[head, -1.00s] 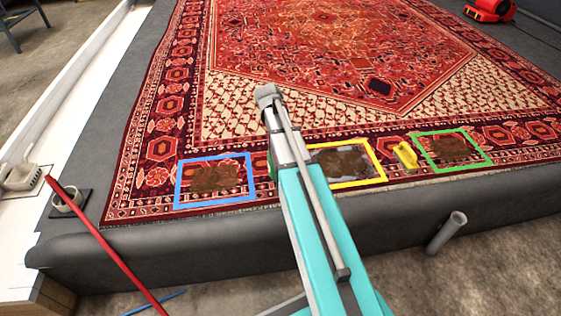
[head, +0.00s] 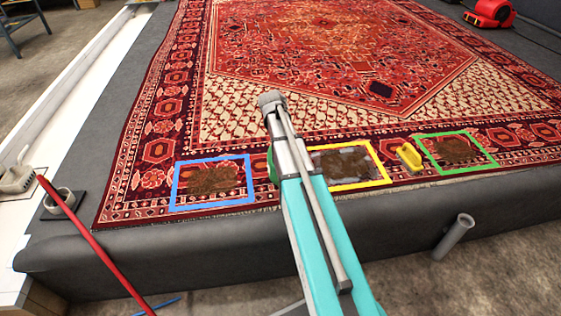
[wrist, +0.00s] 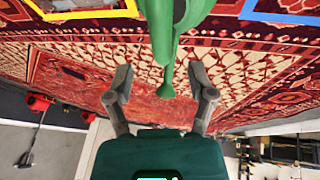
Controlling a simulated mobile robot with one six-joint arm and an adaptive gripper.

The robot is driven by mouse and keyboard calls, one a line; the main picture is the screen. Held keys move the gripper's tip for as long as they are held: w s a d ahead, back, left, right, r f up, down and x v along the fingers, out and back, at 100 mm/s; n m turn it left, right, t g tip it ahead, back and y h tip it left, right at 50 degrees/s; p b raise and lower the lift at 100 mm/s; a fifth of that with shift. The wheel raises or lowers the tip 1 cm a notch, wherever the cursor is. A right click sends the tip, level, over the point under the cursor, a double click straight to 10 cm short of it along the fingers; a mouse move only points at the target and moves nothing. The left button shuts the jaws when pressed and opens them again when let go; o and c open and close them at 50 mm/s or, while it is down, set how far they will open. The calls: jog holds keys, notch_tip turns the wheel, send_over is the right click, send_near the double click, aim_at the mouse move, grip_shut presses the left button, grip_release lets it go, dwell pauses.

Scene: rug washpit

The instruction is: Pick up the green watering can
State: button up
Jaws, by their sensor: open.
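The green watering can (wrist: 176,40) fills the upper middle of the wrist view, its narrow flared end hanging down between my fingers. Its top is cut off by the frame edge. In the head view my arm hides most of it; only a green sliver (head: 271,166) shows beside the arm, between the blue and yellow frames. My gripper (wrist: 160,72) is open, one finger on each side of the can's narrow end, with gaps visible on both sides. The head view does not show the fingers.
The patterned red rug (head: 330,50) lies on a grey platform. Blue (head: 174,186), yellow (head: 383,170) and green (head: 425,157) frames surround brown stains. A yellow brush-like object (head: 409,157) sits between two frames. A red pole (head: 95,240) slants at left; a grey pipe (head: 453,237) stands right.

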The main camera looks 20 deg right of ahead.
jog(key=shift+f, duration=0.15)
jog(key=shift+b+x, duration=2.4)
jog(key=shift+x, duration=0.05)
grip_shut()
jog(key=shift+w, duration=0.1)
